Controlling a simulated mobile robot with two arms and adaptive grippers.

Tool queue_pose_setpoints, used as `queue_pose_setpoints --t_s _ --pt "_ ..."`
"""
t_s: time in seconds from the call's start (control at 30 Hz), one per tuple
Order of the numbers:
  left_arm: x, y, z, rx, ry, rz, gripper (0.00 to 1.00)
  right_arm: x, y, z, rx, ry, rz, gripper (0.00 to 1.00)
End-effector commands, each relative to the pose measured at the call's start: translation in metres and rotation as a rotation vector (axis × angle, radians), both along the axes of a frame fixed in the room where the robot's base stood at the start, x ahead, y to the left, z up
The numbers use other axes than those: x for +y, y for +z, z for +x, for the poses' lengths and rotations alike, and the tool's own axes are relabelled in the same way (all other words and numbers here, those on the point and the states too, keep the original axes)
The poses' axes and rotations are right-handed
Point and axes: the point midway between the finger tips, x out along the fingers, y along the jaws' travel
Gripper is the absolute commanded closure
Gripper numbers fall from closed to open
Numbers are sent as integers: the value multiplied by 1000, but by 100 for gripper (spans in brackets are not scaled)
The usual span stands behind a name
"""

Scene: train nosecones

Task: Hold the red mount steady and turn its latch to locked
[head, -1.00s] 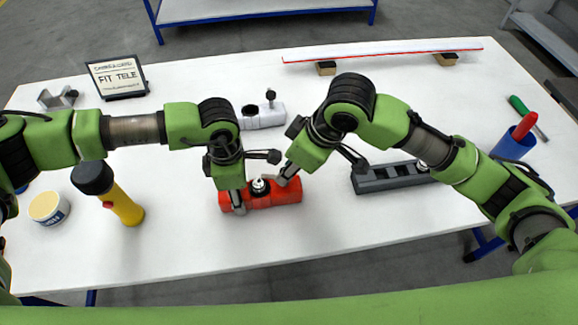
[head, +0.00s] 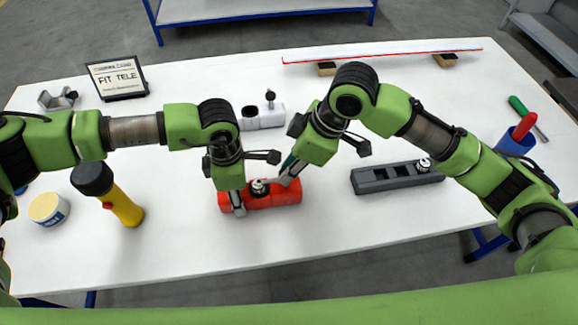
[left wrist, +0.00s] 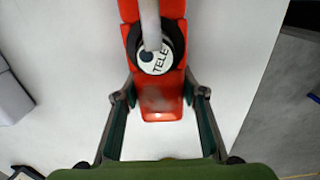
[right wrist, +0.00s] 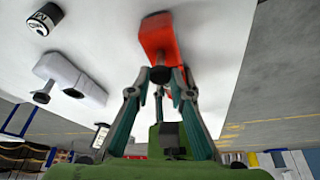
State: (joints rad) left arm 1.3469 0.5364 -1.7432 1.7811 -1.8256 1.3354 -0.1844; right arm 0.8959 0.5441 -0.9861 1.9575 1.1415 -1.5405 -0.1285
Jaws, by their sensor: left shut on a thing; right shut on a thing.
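The red mount (head: 262,197) lies on the white table near the front middle. A round turret marked TELE, with a dark rim, sits on top and shows in the left wrist view (left wrist: 156,62); a grey bar-shaped lever (left wrist: 150,22) crosses it. My left gripper (head: 238,207) is shut on the left end of the mount, one finger on each side (left wrist: 160,98). My right gripper (head: 287,179) is at the turret's right side. In the right wrist view its fingers (right wrist: 165,80) close around a dark knob (right wrist: 160,74), seemingly the latch's end. The lever's exact angle is unclear.
A grey mount (head: 398,177) stands to the right and a white mount (head: 262,116) behind. A yellow flashlight (head: 122,206) and a tub (head: 48,209) are at left. A sign (head: 117,78) stands at back left, a blue cup (head: 514,143) at right. The front strip is clear.

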Motion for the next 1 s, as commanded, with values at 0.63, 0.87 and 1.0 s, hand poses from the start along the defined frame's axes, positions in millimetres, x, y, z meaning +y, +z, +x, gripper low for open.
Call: queue_pose_setpoints --t_s 0.63,0.87,1.0 --pt "0 0 0 1 -1 1 87 -6 16 0 -5 -3 2 63" --pt "0 0 0 1 -1 1 87 -24 61 -5 -7 -2 -1 63" --pt "0 0 0 1 -1 0 87 -34 86 -8 -6 -1 0 63"
